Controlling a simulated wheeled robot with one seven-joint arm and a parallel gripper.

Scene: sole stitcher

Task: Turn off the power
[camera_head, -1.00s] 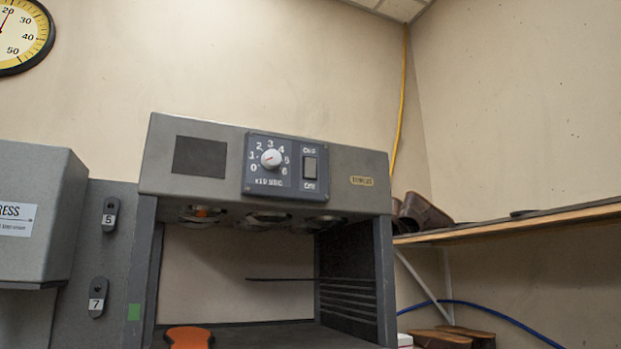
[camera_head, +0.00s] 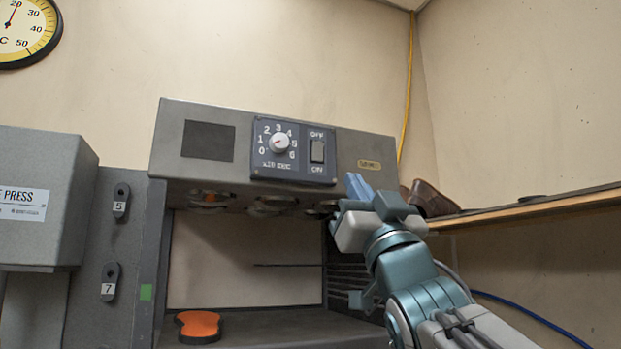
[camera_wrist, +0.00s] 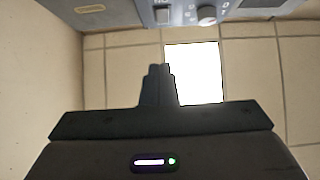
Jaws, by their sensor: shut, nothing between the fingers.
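The power switch (camera_head: 317,151) is a dark rocker on the blue-grey control panel (camera_head: 262,166), with "OFF" printed above it and "ON" below it. Left of it on the panel is a white dial (camera_head: 280,143) with numbers. My gripper (camera_head: 357,184) is shut and empty, with its blue fingers pointing up, below and to the right of the switch and apart from it. In the wrist view my gripper (camera_wrist: 158,72) shows its fingers together.
The grey machine housing (camera_head: 220,120) has an open bay below with an orange sole (camera_head: 199,326). A grey press (camera_head: 40,190) stands at left. A wooden shelf (camera_head: 540,212) with dark shoes (camera_head: 430,199) is at right. The space before the panel is clear.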

